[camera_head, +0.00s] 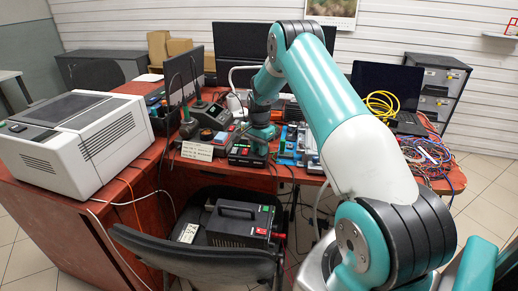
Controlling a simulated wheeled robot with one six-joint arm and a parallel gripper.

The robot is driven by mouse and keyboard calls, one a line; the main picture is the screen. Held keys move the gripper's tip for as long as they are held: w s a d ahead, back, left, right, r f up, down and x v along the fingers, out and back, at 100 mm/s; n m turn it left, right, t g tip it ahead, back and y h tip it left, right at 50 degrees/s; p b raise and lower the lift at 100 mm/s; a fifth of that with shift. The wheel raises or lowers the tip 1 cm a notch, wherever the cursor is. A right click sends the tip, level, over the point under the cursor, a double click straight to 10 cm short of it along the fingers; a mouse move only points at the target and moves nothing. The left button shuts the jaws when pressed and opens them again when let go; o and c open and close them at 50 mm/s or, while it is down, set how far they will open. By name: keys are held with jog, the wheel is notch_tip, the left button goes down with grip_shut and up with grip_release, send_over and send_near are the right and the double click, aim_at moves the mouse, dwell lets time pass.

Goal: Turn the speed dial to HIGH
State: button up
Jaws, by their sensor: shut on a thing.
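My gripper (257,147) points down at a small black box (247,160) near the front edge of the red-brown desk, in the middle of the head view. It is shut on what I take to be the speed dial on top of that box. The dial itself is hidden behind the gripper, and its setting cannot be read. Small red and green spots show on the box's front face. A pale card with writing (197,151) stands just left of the box; its text is too small to read.
A device with an orange knob (206,134) and other bench instruments stand left of the gripper. Blue and grey parts (288,149) lie close on its right. A white printer-like machine (75,138) fills the left desk. A chair (205,252) and a black unit (240,222) stand below.

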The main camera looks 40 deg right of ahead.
jog(key=shift+d, duration=0.2)
jog(key=o, duration=0.9)
jog(key=shift+s, duration=0.1)
jog(key=shift+a, duration=0.1)
notch_tip(320, 180, up, 18)
jog(key=shift+f+b, duration=0.25)
jog(key=shift+b, duration=0.25)
